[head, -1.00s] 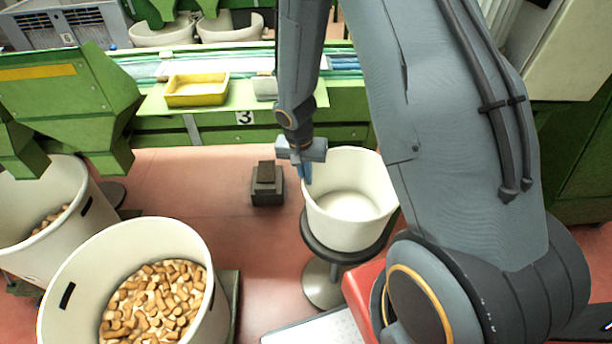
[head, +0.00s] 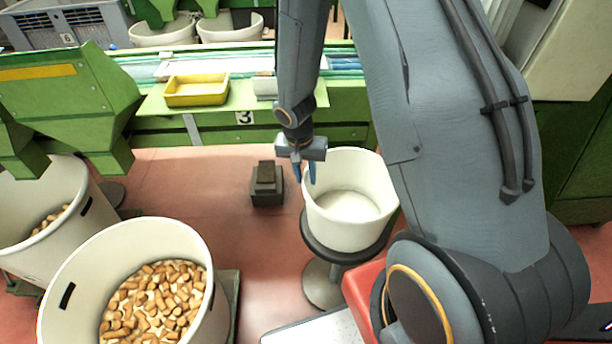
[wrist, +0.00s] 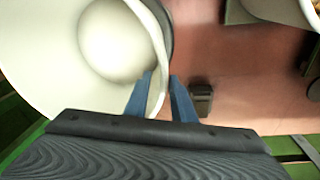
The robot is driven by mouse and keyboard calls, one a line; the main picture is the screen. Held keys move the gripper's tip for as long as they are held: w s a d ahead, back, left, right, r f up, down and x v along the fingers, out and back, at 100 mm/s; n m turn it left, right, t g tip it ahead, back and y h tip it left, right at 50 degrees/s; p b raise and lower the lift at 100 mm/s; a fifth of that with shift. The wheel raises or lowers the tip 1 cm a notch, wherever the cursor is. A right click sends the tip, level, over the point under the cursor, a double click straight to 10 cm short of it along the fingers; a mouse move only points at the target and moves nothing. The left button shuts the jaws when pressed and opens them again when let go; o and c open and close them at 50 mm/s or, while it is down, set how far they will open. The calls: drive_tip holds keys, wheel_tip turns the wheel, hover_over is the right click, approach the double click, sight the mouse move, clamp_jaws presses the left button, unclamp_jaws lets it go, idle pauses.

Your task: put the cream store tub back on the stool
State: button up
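The cream tub (head: 350,225) stands upright on the round dark-topped stool (head: 322,285). It is empty inside, and its far right side is partly hidden by my arm. My gripper (head: 305,174) is at the tub's left rim, with its two blue fingers spread apart. In the wrist view, the tub (wrist: 40,50) fills the upper left. My gripper (wrist: 162,98) has one finger inside the tub wall and one outside, with the wall between them. A gap shows beside the outer finger.
Two cream tubs with corks, one in front (head: 100,260) and one behind it (head: 80,215), stand at the left. A small dark block stand (head: 267,185) is on the floor left of the stool. A green bench (head: 340,110) with a yellow tray (head: 197,91) runs behind.

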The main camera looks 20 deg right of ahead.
wheel_tip(320, 180, up, 12)
drive_tip(key=a+f+b, duration=0.1)
drive_tip(key=s+r+n, duration=0.3)
drive_tip(key=s, duration=0.4)
drive_tip(key=s+r+n+y, duration=0.1)
drive_tip(key=s+r+n, duration=0.2)
drive_tip(key=s, duration=0.5)
drive_tip(key=shift+s+r, duration=0.2)
drive_tip(key=shift+r, duration=0.4)
drive_tip(key=shift+d, duration=0.15)
